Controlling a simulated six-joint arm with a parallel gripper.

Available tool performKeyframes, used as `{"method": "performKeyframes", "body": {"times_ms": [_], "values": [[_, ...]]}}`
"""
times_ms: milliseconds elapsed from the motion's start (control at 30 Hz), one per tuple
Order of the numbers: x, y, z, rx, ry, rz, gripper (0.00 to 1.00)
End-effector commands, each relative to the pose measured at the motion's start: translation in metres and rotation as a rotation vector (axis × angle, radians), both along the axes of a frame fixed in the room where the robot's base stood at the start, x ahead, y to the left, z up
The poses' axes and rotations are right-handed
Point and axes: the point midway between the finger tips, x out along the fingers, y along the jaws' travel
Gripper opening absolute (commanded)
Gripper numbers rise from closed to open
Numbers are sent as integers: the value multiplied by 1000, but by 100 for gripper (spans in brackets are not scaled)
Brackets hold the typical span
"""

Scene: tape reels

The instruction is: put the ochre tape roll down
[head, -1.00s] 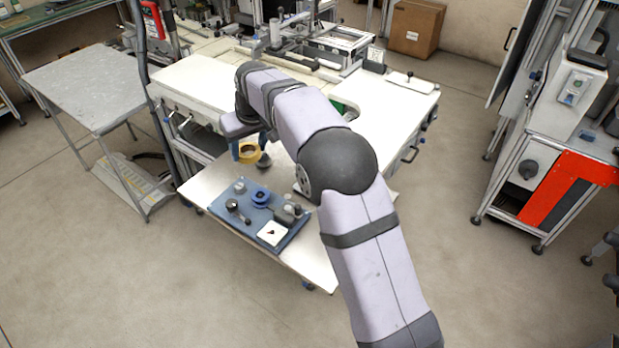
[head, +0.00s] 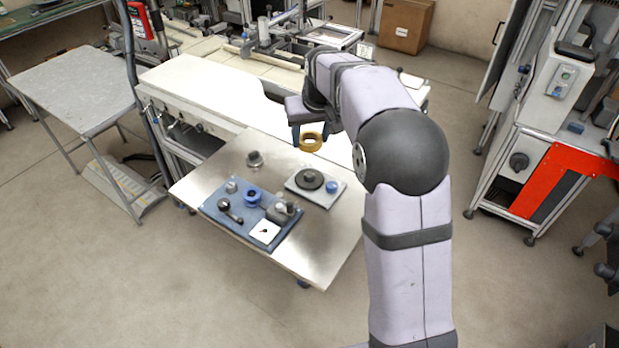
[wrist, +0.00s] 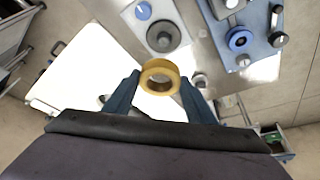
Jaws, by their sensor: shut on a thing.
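The ochre tape roll (head: 311,142) is a yellow-brown ring held off the table at the end of my arm. My gripper (head: 309,132) is shut on it. In the wrist view the roll (wrist: 160,87) sits between the two blue fingertips (wrist: 160,80), its open centre facing the camera. In the head view it hangs at the back right of the metal table (head: 225,168), behind the grey plate (head: 322,197) with a dark disc. How high it is above the surface I cannot tell exactly.
A blue board (head: 225,214) with a blue reel (head: 253,197), knobs and a white card lies at the table's front left. A small dark round piece (head: 254,159) stands behind it. The plate carries a blue knob (head: 331,187). A white bench (head: 210,92) adjoins the back.

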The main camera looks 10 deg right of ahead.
Motion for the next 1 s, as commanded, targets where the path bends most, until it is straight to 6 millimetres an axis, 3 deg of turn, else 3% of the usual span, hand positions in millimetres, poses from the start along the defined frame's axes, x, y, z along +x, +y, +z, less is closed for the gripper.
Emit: {"method": "performKeyframes", "body": {"times_ms": [167,600,867,1000], "values": [[1,1,-3,1,1,-7,28],[1,1,-58,0,1,-6,28],[1,1,-65,0,0,-6,28],[0,1,-80,0,4,-6,28]]}}
